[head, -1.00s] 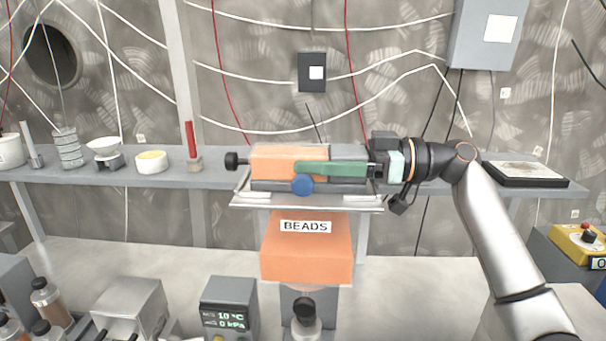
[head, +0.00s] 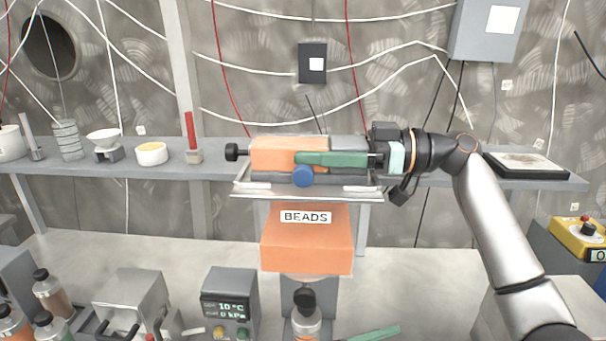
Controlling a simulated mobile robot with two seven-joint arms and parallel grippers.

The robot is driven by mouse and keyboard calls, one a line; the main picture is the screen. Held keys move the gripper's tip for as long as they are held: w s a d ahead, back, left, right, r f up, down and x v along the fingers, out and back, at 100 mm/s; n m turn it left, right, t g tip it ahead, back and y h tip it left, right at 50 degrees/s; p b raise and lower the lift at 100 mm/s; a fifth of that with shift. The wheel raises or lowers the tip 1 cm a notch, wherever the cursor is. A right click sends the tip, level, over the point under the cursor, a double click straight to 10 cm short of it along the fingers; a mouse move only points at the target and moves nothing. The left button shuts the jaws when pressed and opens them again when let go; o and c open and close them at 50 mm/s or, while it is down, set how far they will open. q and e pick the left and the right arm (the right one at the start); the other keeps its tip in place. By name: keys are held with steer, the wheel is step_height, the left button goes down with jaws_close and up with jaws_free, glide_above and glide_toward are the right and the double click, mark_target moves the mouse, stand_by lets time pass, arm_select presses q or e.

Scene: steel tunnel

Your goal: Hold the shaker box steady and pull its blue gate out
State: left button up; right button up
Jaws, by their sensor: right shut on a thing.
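The shaker box (head: 275,153) is an orange and grey block lying on a metal tray with raised rails (head: 258,193). A black knob (head: 232,152) sticks out at its left end. A round blue piece (head: 303,176) shows at its front lower edge; the rest of the gate is hidden. My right gripper (head: 345,159) reaches in from the right and is shut on the box, one long green finger lying across its front. The far finger is hidden. At the bottom edge a green strip, seemingly a finger of my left gripper (head: 375,333), shows; its jaw opening is cut off.
An orange box labelled BEADS (head: 306,247) is under the tray, with a black-capped bottle (head: 306,318) below. A shelf (head: 215,153) behind carries small items. A display unit (head: 229,304) and several bottles are at lower left. The bench right of the bottle is mostly clear.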

arm_select(q)
steer(key=s+d+r+m+g+y, duration=0.15)
steer(key=s+d+r+m, duration=0.25)
steer(key=r+m, duration=0.45)
steer(key=m+t+y, duration=1.1)
steer(key=t+y, duration=0.1)
glide_toward(303, 178)
steer(key=shift+h, duration=0.25)
steer(key=w, duration=0.4)
steer(key=shift+w+f, duration=0.1)
steer(key=shift+w, duration=0.15)
steer(key=shift+w+a, duration=0.15)
steer(key=shift+w, duration=2.95)
steer(key=shift+c, duration=0.3)
